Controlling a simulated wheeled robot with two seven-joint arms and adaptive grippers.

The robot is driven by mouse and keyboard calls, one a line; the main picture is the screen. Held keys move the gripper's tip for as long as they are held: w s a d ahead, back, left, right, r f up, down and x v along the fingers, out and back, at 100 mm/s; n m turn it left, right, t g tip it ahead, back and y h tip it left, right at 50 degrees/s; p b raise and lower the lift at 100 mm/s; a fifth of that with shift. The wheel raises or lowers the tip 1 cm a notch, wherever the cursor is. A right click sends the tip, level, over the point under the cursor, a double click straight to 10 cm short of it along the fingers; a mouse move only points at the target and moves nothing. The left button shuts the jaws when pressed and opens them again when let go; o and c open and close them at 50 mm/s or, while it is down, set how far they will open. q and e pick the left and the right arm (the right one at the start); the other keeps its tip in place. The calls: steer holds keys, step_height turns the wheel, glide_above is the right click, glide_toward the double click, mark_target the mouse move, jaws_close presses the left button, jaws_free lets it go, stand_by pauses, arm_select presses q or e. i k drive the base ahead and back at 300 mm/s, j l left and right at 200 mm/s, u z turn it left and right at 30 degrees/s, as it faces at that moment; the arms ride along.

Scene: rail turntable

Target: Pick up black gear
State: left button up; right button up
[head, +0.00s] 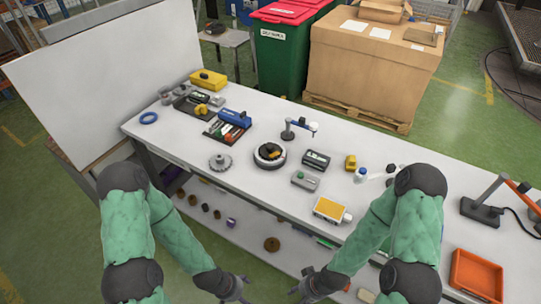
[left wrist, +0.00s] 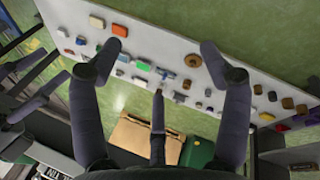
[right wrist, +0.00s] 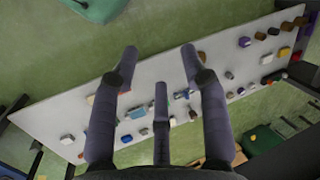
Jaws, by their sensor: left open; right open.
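A grey toothed gear (head: 220,161) lies flat on the white table (head: 330,150), left of the middle. A round dark turntable (head: 269,154) is just right of it, with a small yellow and black item on it. No plainly black gear can be made out in the head view. My left gripper (head: 240,287) is low at the table's near side, clear of the tabletop things. It shows open and empty in the left wrist view (left wrist: 160,45). My right gripper (head: 306,286) is likewise at the near side. It shows open and empty in the right wrist view (right wrist: 160,55).
Tool trays (head: 228,128), a blue ring (head: 149,118) and a yellow case (head: 207,79) are at the table's left. A yellow-topped box (head: 331,209), an orange bin (head: 475,271) and a desk arm (head: 482,208) are at right. Several brown round parts lie on the lower shelf (head: 225,225).

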mark_target(269, 151)
steer(key=i+j, duration=0.15)
steer(key=j, duration=0.2)
steer(key=i+j+z, duration=0.1)
steer(key=j, duration=0.25)
steer(key=i+j+z, duration=0.1)
steer(key=j, duration=0.3)
steer(key=i+j, duration=0.15)
steer(key=j, duration=0.2)
